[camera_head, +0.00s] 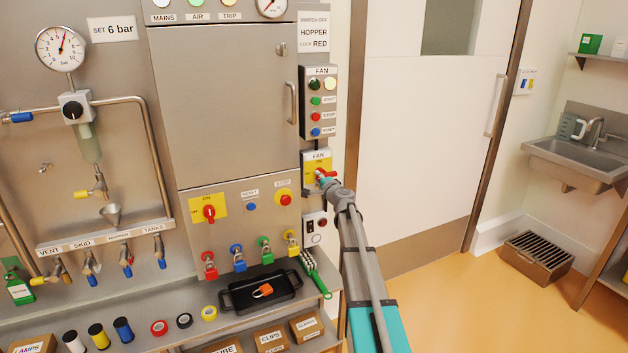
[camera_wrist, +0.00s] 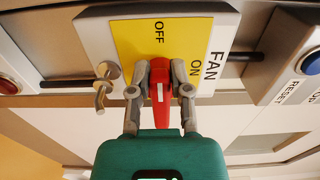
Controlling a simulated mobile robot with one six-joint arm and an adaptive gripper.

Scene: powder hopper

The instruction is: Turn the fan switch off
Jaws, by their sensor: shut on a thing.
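The fan switch is a red handle (camera_wrist: 160,88) on a yellow plate (camera_wrist: 135,40) on a grey box. It also shows in the head view as a red handle (camera_head: 321,173) below the button panel, partly hidden by my gripper. The plate reads OFF and ON, with FAN beside it. In the wrist view the handle's long axis, with a white mark, lines up with the word OFF, not ON. My gripper (camera_wrist: 158,92) has a finger on each side of the handle and is shut on it. It also shows in the head view (camera_head: 332,183).
A metal loop (camera_wrist: 105,83) sticks out beside the yellow plate. A fan button panel (camera_head: 317,105) is above the switch and a socket box (camera_head: 315,228) below. A black tray (camera_head: 236,293) with an orange padlock (camera_head: 262,291) lies on the shelf.

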